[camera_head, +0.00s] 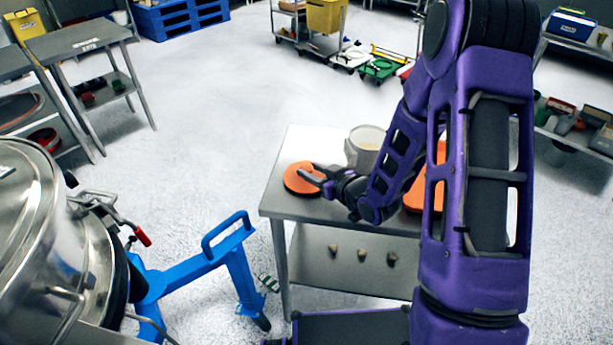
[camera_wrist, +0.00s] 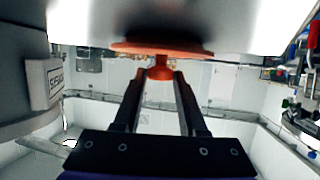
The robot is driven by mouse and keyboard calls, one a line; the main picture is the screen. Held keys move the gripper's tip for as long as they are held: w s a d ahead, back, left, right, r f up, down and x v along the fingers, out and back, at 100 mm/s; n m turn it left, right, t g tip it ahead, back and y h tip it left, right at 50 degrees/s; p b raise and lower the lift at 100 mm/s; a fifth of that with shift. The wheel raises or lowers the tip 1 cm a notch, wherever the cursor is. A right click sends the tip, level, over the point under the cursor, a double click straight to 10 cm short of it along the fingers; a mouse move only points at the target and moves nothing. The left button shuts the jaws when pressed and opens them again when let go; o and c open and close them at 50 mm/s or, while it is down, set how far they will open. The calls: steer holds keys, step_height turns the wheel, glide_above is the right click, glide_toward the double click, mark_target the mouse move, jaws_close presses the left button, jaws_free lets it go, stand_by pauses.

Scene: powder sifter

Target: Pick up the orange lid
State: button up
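The round orange lid (camera_head: 294,184) lies flat on the steel table (camera_head: 290,150), near its left edge. In the wrist view the lid (camera_wrist: 130,47) shows edge-on, with its small knob pointing toward my gripper. My gripper (camera_head: 313,173) reaches over the lid from the right, its fingers low over the lid's middle. In the wrist view my gripper (camera_wrist: 161,76) is open, with one fingertip on each side of the knob. I cannot tell whether a finger touches the knob.
A translucent container (camera_head: 366,140) stands on the table behind my arm. An orange object (camera_head: 414,195) on the right is partly hidden by my arm. Small brownish objects (camera_head: 362,254) sit on the lower shelf. A blue frame (camera_head: 205,262) and a steel sifter (camera_head: 40,225) stand at left.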

jaws_close()
steer(key=shift+r, duration=0.1)
